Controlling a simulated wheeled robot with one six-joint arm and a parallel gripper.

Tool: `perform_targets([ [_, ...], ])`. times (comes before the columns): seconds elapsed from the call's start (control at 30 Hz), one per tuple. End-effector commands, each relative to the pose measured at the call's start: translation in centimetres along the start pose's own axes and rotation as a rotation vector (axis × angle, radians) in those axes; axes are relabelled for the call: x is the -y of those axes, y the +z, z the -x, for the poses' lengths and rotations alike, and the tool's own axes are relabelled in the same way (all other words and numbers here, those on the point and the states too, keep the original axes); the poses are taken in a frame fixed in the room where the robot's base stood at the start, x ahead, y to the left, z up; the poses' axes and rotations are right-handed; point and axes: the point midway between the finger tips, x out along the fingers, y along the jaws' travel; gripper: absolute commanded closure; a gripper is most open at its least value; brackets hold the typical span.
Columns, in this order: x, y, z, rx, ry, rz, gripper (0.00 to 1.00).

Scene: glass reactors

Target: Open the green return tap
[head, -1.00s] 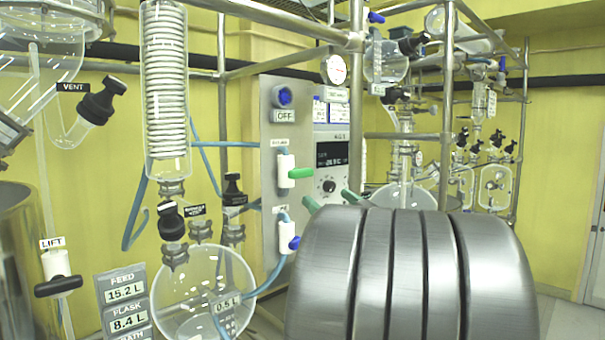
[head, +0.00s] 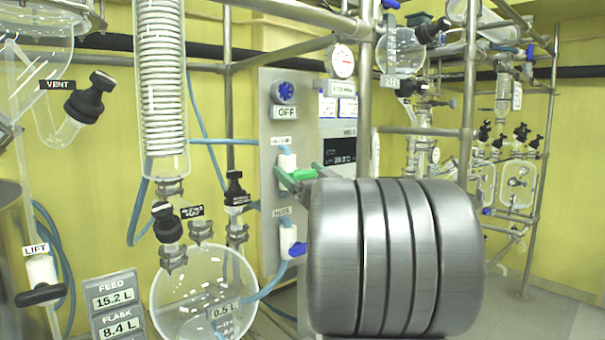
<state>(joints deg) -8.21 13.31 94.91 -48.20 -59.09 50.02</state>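The green return tap has a white body (head: 287,161) on the grey panel, with a label above it. Its bright green handle (head: 301,174) points right, roughly level. My gripper (head: 298,169) is at the tap, its two dull green fingers spread apart. One fingertip overlaps the lower part of the white body and the other is near the handle's right end. The handle shows between the fingers; I cannot tell whether either touches it. My thick grey arm link hides the area to the lower right.
A second white tap with a blue handle (head: 297,249) sits just below on the same panel (head: 268,130). A blue knob (head: 284,92) marked OFF is above. A metal frame post (head: 365,90) stands close on the right. A round glass flask (head: 204,290) is lower left.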

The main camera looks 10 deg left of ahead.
Motion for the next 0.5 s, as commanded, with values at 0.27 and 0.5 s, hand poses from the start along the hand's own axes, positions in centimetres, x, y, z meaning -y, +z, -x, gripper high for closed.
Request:
perform_targets([
  [0.27,0.00,-0.01,0.02,0.000,0.000,0.000,0.54],
  [0.5,0.00,0.08,0.07,0.000,-0.011,0.024,0.54],
])
